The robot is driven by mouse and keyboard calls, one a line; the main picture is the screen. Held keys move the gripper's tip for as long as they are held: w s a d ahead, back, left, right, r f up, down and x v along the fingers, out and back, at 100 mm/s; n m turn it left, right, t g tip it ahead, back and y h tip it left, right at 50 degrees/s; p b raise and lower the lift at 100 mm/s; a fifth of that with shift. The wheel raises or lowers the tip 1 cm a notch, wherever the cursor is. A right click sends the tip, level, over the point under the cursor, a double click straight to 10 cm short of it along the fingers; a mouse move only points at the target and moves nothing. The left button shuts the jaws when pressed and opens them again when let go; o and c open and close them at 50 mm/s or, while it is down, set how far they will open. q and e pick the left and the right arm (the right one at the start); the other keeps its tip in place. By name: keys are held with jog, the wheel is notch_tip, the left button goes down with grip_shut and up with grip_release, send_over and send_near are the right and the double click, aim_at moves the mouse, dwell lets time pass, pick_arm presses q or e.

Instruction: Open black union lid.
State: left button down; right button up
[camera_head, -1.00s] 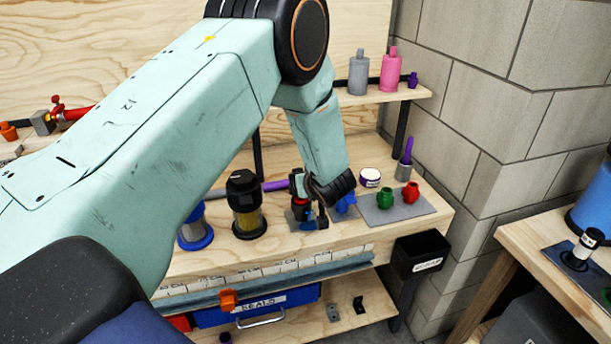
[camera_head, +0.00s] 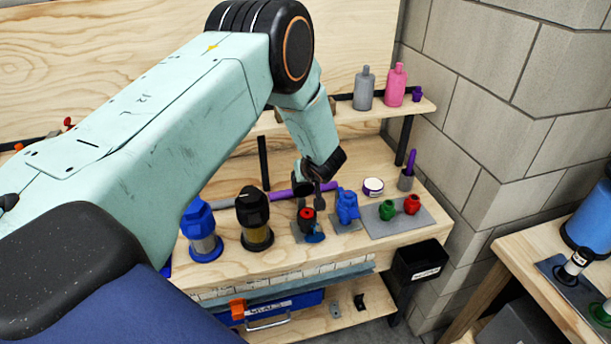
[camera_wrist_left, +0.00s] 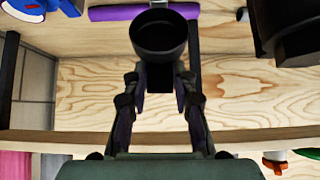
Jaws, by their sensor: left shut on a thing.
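My left gripper (camera_head: 313,186) is raised above the bench with its fingers pointing down. In the left wrist view the gripper (camera_wrist_left: 160,82) is shut on the black union lid (camera_wrist_left: 160,38), a round black cup. The lid also shows in the head view (camera_head: 302,181), small and dark. Below it, apart from it, the union body (camera_head: 306,218) stands on a grey plate with a red ring at its top and a blue handle (camera_head: 315,236) beside it. My right gripper is not in view.
A blue valve (camera_head: 347,206) stands right of the union. A blue-capped filter (camera_head: 203,240) and a black-capped filter (camera_head: 255,222) stand left. Green (camera_head: 387,210) and red (camera_head: 412,204) fittings sit on a grey mat (camera_head: 398,224). A shelf with bottles (camera_head: 396,84) is behind.

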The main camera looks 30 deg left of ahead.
pick_arm(q)
jog(key=shift+w+a+r, duration=0.55)
jog(key=shift+w+r, duration=0.05)
jog(key=shift+w, duration=0.05)
jog(key=shift+w+a+p, duration=0.25)
jog(key=shift+a+p, duration=0.05)
jog(key=shift+a, duration=0.05)
jog(key=shift+d, duration=0.1)
jog(key=c, duration=1.4)
grip_release()
jog(key=o, duration=0.3)
jog(key=shift+s+f, duration=0.1)
jog(key=shift+s, duration=0.15)
jog(key=shift+d, duration=0.1)
jog(key=shift+f, duration=0.1)
jog(key=v, duration=1.2)
